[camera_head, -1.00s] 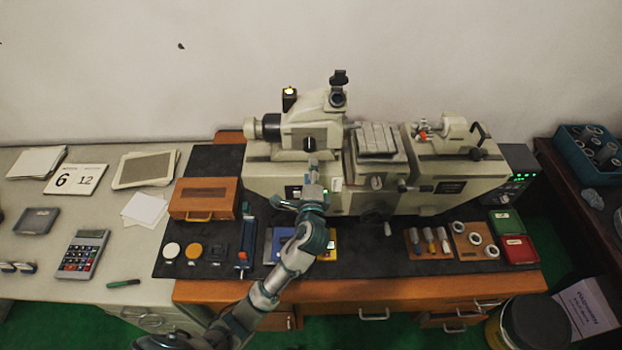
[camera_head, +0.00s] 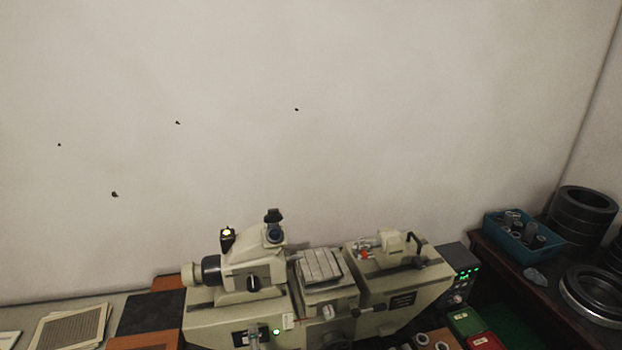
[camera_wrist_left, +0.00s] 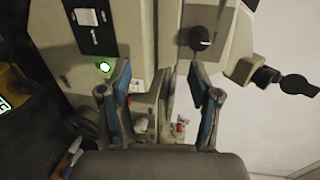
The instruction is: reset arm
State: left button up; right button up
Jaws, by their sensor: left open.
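My left gripper (camera_wrist_left: 160,80) is open in the left wrist view, with two blue-padded fingers apart and nothing held between them. The cream bench machine (camera_wrist_left: 150,28) lies beyond the fingers, with a lit green button (camera_wrist_left: 103,67) close to one fingertip in the picture. I cannot tell whether the gripper touches the machine. My right gripper is in neither view.
A teal bin (camera_head: 525,238) of metal parts and dark stacked rings (camera_head: 582,215) stand on the dark side table at right. Green (camera_head: 465,321) and red (camera_head: 484,342) boxes sit at the bottom right. A framed sheet (camera_head: 72,328) lies at left.

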pick_arm(q)
jog(key=s+a+f+n+g+h, duration=0.1)
jog(key=s+a+f+n+g, duration=0.25)
jog(key=s+f, duration=0.55)
jog(key=s+a+f+n+g+h, duration=0.1)
jog(key=s+f+n+g+h, duration=0.1)
jog(key=s+f+n+g, duration=0.65)
jog(key=s+f+n+h, duration=0.15)
jog(key=s+f, duration=0.35)
jog(key=s, duration=0.8)
notch_tip(320, 180, down, 27)
jog(key=g+b, duration=0.1)
jog(key=b, duration=0.2)
jog(key=s+a+f+g+b, duration=0.1)
jog(key=s+a+f+b, duration=0.2)
jog(key=s+f, duration=1.5)
notch_tip(320, 180, down, 4)
jog(key=shift+s+a+f+m+b, duration=0.2)
jog(key=shift+s+f+m+b, duration=0.1)
jog(key=shift+m+b, duration=0.15)
